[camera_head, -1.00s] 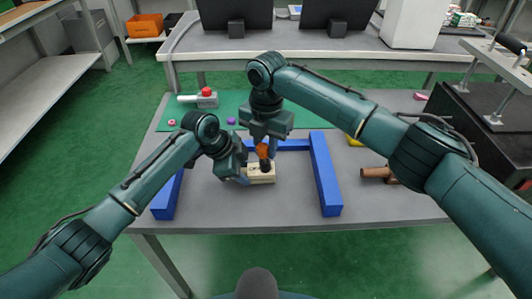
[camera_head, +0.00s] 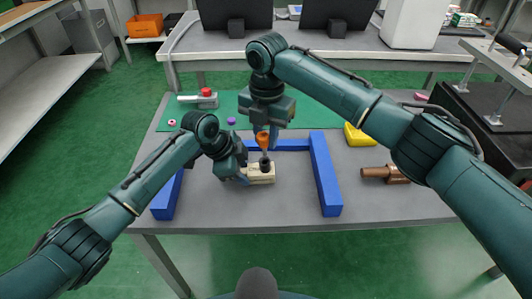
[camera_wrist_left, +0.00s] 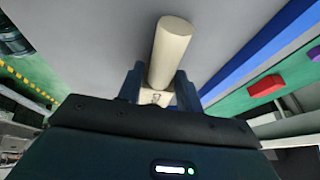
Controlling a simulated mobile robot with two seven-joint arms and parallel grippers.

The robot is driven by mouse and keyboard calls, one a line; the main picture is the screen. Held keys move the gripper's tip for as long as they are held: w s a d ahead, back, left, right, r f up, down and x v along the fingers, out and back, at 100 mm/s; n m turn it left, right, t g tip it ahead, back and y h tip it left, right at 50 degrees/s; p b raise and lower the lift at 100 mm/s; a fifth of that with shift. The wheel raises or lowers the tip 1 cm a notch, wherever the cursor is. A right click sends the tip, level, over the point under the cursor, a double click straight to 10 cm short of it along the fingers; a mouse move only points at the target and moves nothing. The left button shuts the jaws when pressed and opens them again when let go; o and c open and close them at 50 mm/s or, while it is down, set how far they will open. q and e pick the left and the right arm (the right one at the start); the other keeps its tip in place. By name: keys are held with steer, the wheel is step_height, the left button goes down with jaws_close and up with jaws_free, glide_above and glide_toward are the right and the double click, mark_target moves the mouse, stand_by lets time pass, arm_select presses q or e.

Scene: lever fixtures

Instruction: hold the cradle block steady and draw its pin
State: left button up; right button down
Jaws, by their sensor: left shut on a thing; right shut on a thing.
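The cradle block (camera_head: 260,174) is a pale wooden piece on the grey table, inside the blue frame. My left gripper (camera_head: 243,175) is shut on its left end. In the left wrist view a pale block end (camera_wrist_left: 157,98) sits between the fingers of my left gripper (camera_wrist_left: 160,88), with a pale round bar (camera_wrist_left: 172,45) beyond it. My right gripper (camera_head: 267,137) is above the block, shut on the orange-headed pin (camera_head: 262,141). A dark part (camera_head: 265,163) shows between the orange head and the block. I cannot tell whether the pin's lower end is still inside the block.
The blue frame (camera_head: 325,175) has bars left, behind and right of the block. A yellow block (camera_head: 358,136) and a brown cylinder piece (camera_head: 383,174) lie to the right. A grey box with a red button (camera_head: 207,97) stands on the green mat (camera_head: 180,112). The front table strip is clear.

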steer(key=shift+r, duration=0.4)
steer(key=shift+r, duration=0.95)
arm_select(q)
steer(key=o, duration=1.1)
steer(key=shift+o, duration=0.2)
